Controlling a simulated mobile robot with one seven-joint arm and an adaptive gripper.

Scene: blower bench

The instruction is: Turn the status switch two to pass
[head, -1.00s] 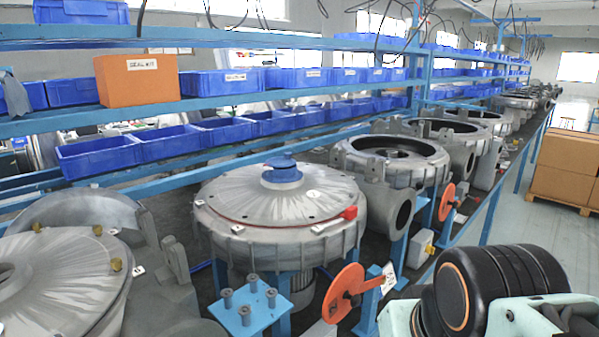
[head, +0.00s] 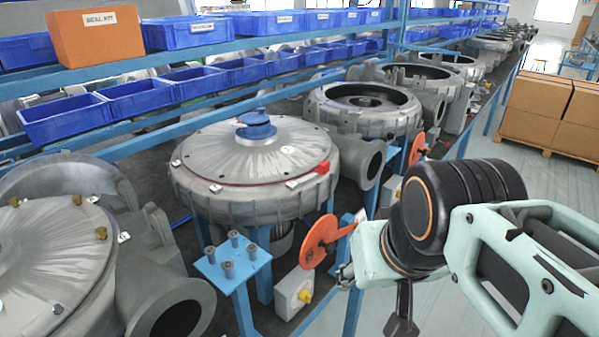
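A second pale box (head: 395,190) shows further along, partly behind my arm. I cannot tell from the picture which is status switch two, nor read any pass marking. My gripper (head: 376,300) is at the lower right, in front of the bench and to the right of the near box, apparently apart from it. A dark finger-like part points down; the rest is hidden by the wrist, so its opening is unclear.
A grey blower with a blue hub (head: 255,165) stands on the bench behind the near disc. A blue plate with upright pegs (head: 232,258) juts out at its front. Cardboard boxes (head: 540,105) stand right; the aisle floor is open.

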